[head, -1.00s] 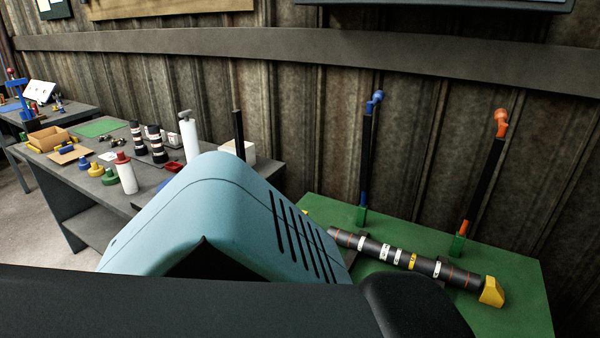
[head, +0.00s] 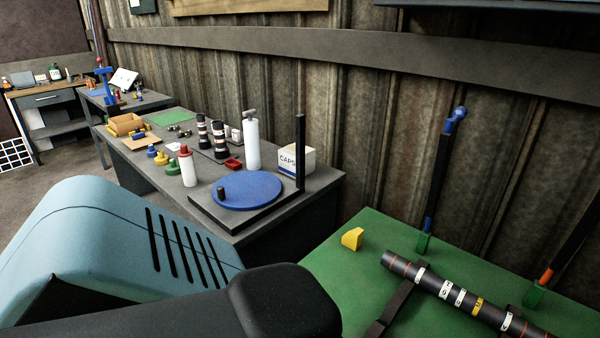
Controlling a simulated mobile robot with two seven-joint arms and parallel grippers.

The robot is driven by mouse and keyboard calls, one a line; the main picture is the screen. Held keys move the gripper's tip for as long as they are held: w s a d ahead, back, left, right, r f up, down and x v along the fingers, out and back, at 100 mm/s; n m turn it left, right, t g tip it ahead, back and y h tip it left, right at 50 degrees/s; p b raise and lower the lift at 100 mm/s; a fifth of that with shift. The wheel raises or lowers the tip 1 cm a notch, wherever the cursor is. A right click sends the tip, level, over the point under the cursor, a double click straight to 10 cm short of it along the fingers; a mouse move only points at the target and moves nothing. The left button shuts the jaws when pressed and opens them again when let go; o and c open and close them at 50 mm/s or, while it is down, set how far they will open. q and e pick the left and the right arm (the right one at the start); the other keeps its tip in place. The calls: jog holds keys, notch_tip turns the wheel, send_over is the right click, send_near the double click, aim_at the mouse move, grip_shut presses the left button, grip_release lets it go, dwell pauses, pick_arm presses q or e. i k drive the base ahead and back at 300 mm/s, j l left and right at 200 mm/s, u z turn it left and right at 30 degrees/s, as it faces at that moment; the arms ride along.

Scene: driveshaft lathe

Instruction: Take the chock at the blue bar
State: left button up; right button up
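A yellow chock (head: 352,239) sits on the green bench top (head: 375,225), just off the left end of a dark shaft (head: 452,292); a small gap shows between them. The upright blue bar (head: 441,165), in a green foot, stands behind the shaft to the right of this chock. The shaft is dark with white labels and a yellow band, and lies on dark supports. Its right end is cut off by the picture edge. Neither of my grippers is in view; only my arm parts show at the lower left and bottom.
An orange-based bar (head: 547,275) leans at the right edge. To the left, a grey table (head: 310,198) carries a blue turntable (head: 247,190), a white box (head: 296,159), bottles and small coloured parts. The green top around the chock is clear.

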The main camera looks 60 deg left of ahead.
aim_at(352, 239)
jog(key=u, duration=0.4)
jog(key=i+u, duration=0.1)
jog(key=u, duration=0.3)
jog(key=i+u, duration=0.1)
jog(key=u, duration=0.7)
